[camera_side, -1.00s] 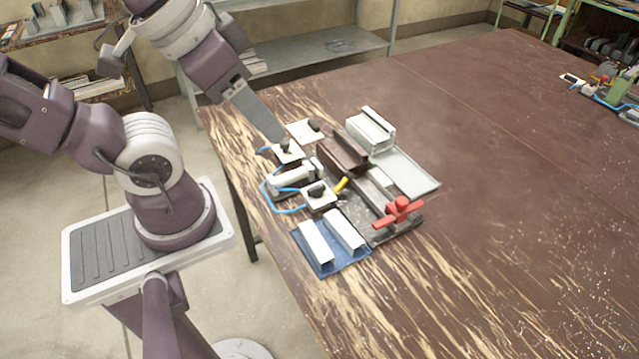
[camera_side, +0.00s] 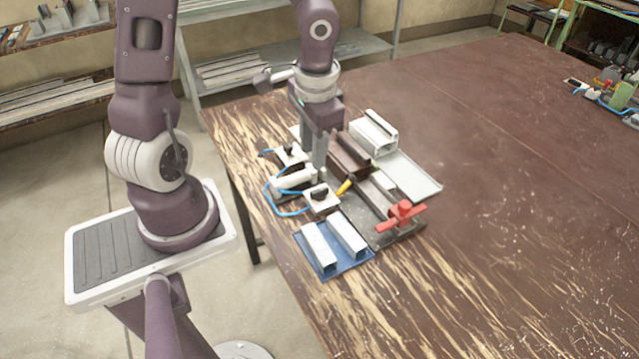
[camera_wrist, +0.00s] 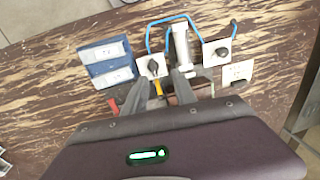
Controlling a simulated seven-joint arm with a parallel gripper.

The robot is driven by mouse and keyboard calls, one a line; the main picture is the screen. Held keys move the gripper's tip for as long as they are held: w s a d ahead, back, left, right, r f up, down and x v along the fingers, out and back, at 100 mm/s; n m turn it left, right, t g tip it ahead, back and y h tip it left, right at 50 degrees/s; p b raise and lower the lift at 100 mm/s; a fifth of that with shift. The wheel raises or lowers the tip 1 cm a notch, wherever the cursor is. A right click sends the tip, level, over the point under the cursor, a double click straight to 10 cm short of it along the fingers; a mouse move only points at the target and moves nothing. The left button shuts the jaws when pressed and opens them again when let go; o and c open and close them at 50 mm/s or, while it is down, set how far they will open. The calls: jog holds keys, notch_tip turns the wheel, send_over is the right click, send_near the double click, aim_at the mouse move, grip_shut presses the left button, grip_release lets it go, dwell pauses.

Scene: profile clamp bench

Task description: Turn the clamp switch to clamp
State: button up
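Two white switch plates with black knobs stand on the bench: the near one (camera_side: 320,201) and the far one (camera_side: 290,153). In the wrist view they are the left plate (camera_wrist: 145,68) and the right plate (camera_wrist: 217,52). I cannot read any labels or tell which is the clamp switch. My gripper (camera_side: 318,170) points down beside the white cylinder (camera_side: 293,180), between the two plates in the side view. In the wrist view its two fingers (camera_wrist: 162,86) are apart, with no object visibly held. A red-handled clamp (camera_side: 402,213) stands at the right.
A brown profile (camera_side: 350,160) and a white profile (camera_side: 372,134) are close behind my gripper. A blue tray (camera_side: 335,265) with two pale profiles is in front. Blue hoses (camera_side: 270,195) loop along the left.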

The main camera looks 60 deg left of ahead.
aim_at(319, 190)
jog(key=shift+h, duration=0.7)
jog(key=f, duration=0.6)
jog(key=w+f, duration=0.1)
jog(key=f, duration=0.3)
jog(key=shift+w+d, duration=0.1)
jog(key=shift+d, duration=0.1)
jog(key=shift+r, duration=0.1)
grip_shut()
